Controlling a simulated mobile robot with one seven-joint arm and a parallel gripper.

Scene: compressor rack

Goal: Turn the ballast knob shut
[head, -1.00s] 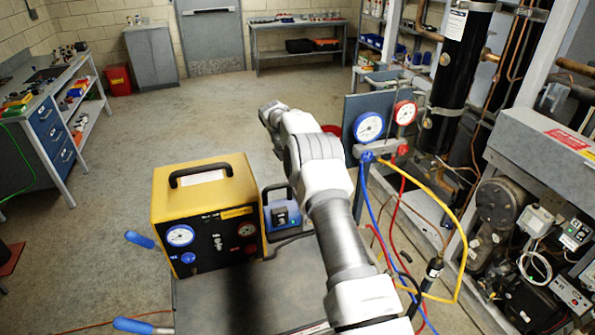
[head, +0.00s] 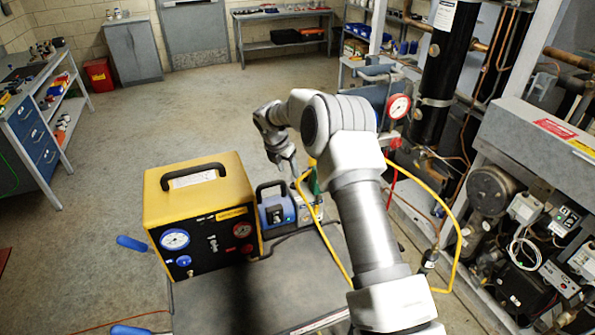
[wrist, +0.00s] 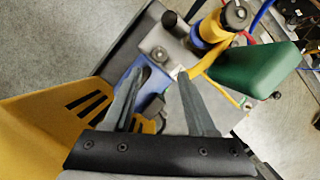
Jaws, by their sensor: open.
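The blue and grey vacuum pump (head: 278,211) stands beside the yellow machine, and its blue body (wrist: 154,106) shows between my fingers in the wrist view. My gripper (head: 287,168) points down above the pump; in the wrist view its two fingers (wrist: 164,75) are apart with nothing held. Another dark round cap (wrist: 236,13) tops the fitting at the yellow hose. I cannot tell for certain which is the ballast knob.
The yellow machine (head: 198,195) stands close on the left. A green object (wrist: 258,66) and a yellow hose (head: 333,251) are close to the pump on the right. The compressor rack (head: 495,190) is farther right. Open floor (head: 120,150) lies at left.

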